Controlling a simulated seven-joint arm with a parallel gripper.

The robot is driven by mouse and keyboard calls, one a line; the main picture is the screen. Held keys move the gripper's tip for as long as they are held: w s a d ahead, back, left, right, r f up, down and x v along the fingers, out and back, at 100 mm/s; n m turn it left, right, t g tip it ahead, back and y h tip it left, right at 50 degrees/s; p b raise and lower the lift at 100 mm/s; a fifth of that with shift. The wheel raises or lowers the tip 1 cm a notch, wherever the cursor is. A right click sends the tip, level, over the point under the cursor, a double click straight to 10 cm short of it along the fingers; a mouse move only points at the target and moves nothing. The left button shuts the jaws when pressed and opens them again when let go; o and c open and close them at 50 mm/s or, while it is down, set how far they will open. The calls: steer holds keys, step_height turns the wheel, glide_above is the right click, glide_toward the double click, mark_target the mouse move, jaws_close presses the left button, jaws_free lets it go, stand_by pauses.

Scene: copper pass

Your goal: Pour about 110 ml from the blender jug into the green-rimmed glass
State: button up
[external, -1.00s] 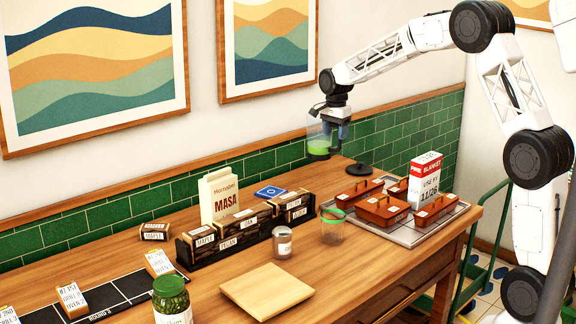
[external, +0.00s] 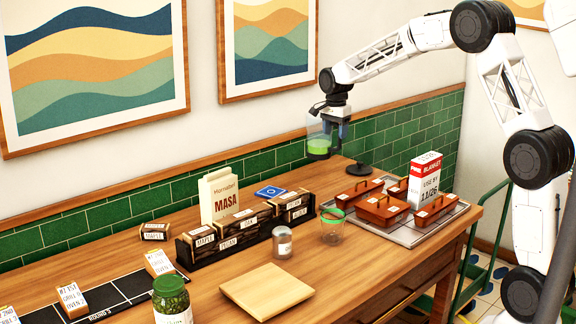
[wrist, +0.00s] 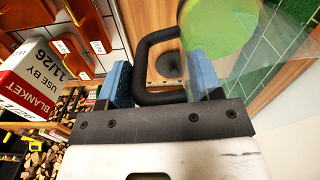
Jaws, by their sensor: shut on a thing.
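The blender jug (external: 318,146) is clear, with green liquid in its lower part and a dark base. It hangs upright above the back of the wooden table. My gripper (external: 338,128) is shut on its handle; in the wrist view the black handle (wrist: 143,65) lies between the blue finger pads, and green liquid (wrist: 222,28) shows at the top. The green-rimmed glass (external: 332,226) stands on the table, in front of the jug and lower, apart from it. It looks empty, though its inside is small in the picture.
A round black base (external: 357,169) stands at the back. A tray (external: 408,232) with several lidded red-brown boxes and a white-red blanket box (external: 425,178) lies right of the glass. A labelled rack (external: 236,237), shaker (external: 282,242) and board (external: 267,290) lie left. Table front right is clear.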

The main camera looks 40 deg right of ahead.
steer(key=s+a+f+n, duration=0.2)
steer(key=s+a+n, duration=0.3)
steer(key=n, duration=0.7)
steer(key=s+a+f+n, duration=0.2)
steer(key=s+a+n, duration=0.3)
steer(key=n, duration=0.6)
steer(key=s, duration=0.2)
steer(key=shift+s+n, duration=0.4)
steer(key=shift+a, duration=0.1)
steer(key=shift+a+r, duration=0.1)
steer(key=shift+r, duration=0.05)
